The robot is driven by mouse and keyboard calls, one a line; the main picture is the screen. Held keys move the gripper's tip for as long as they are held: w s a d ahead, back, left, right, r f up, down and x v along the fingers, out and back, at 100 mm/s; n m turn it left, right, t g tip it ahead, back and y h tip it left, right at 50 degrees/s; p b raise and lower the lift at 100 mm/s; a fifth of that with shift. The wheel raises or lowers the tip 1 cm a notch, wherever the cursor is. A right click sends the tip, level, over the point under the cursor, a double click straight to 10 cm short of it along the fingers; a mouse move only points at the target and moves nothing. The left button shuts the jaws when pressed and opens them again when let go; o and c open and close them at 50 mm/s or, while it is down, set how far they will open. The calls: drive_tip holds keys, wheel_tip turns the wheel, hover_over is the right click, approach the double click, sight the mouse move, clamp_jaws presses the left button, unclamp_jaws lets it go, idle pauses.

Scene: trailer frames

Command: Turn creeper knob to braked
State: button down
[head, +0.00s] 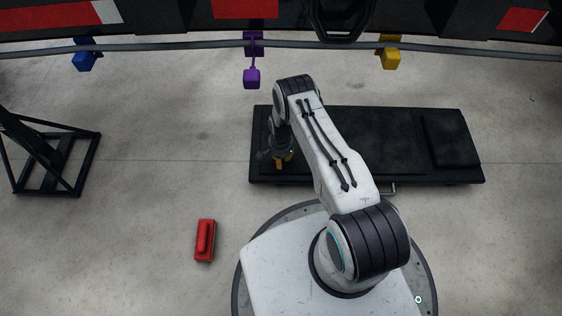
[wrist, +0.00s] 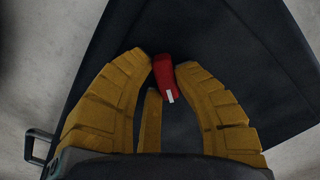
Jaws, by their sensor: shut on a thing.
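The creeper (head: 390,135) is a low black padded board on the floor, with a raised headrest at its right end. The creeper knob (wrist: 167,76) is red with a white mark and sits on the black surface in the wrist view. My gripper (wrist: 163,62) has yellow fingers, and its tips are shut on the knob from both sides. The white mark points down and slightly right in the wrist view. In the head view my gripper (head: 283,161) is over the creeper's left end and hides the knob.
A trailer edge with a grey rail (head: 180,46) runs along the top. Blue (head: 84,60), purple (head: 251,78) and yellow (head: 390,58) blocks hang there. A red block (head: 205,240) lies on the floor at left. A black stand (head: 50,155) is far left.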

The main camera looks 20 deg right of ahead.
drive_tip(key=m+b, duration=0.1)
drive_tip(key=m, duration=0.1)
drive_tip(key=m+b, duration=0.1)
drive_tip(key=m, duration=0.2)
drive_tip(key=shift+s+a+f+m, duration=0.15)
drive_tip(key=shift+m, duration=0.15)
drive_tip(key=shift+a+m+b, duration=0.1)
drive_tip(key=shift+m+b, duration=0.55)
drive_tip(key=shift+m, duration=1.65)
drive_tip(key=c, duration=0.9)
unclamp_jaws()
drive_tip(key=shift+c, duration=0.2)
drive_tip(key=shift+r, duration=3.85)
